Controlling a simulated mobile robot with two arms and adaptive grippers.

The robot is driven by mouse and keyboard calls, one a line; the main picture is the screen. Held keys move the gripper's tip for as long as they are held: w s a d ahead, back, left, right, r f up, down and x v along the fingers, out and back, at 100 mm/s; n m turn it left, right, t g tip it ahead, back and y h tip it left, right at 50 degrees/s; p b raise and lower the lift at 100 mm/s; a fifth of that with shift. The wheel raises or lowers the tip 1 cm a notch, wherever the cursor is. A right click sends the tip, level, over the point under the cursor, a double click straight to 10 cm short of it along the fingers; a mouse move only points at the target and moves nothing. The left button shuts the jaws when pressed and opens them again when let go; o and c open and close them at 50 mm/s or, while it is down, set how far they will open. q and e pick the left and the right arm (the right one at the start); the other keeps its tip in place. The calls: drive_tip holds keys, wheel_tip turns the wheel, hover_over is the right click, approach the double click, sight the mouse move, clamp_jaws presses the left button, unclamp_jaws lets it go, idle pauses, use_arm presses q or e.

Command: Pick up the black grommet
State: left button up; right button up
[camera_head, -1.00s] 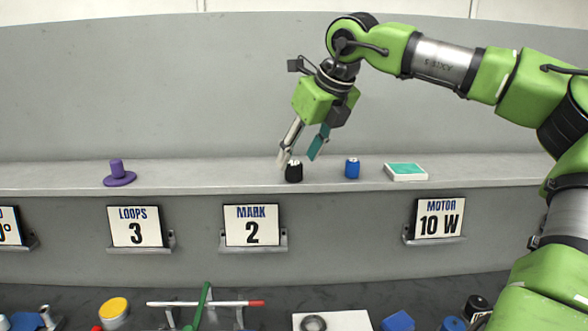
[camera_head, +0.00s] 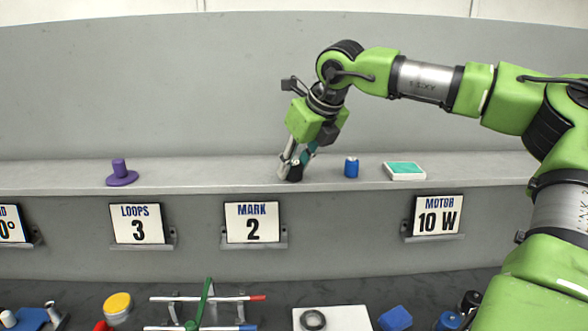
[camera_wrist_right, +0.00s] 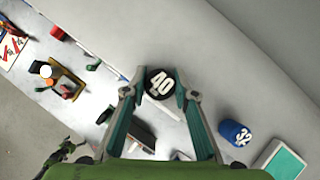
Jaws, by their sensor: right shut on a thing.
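The black grommet (camera_head: 295,174) is a small black cylinder on the grey ledge above the MARK 2 sign. In the right wrist view its top (camera_wrist_right: 160,83) carries a white "40". My right gripper (camera_head: 291,168) points down at a tilt, its fingers on either side of the grommet and shut on it. The same gripper (camera_wrist_right: 160,93) shows in the wrist view with the grommet between its fingertips. The grommet seems to be still at the ledge surface. My left gripper is not in view.
A blue cylinder (camera_head: 351,167) marked 32 stands just right of the grommet, then a teal-topped white box (camera_head: 404,171). A purple peg on a disc (camera_head: 121,174) is far left. The ledge (camera_head: 220,174) between is clear. A wall rises behind.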

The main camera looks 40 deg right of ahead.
drive_tip(key=shift+d+r, duration=0.1)
drive_tip(key=shift+r, duration=0.15)
wheel_tip(320, 180, up, 2)
drive_tip(key=shift+w+r, duration=0.1)
drive_tip(key=s+a+r+b, duration=0.6)
drive_tip(key=s+a+r, duration=0.2)
drive_tip(key=s+r, duration=0.2)
drive_tip(key=shift+s, duration=0.85)
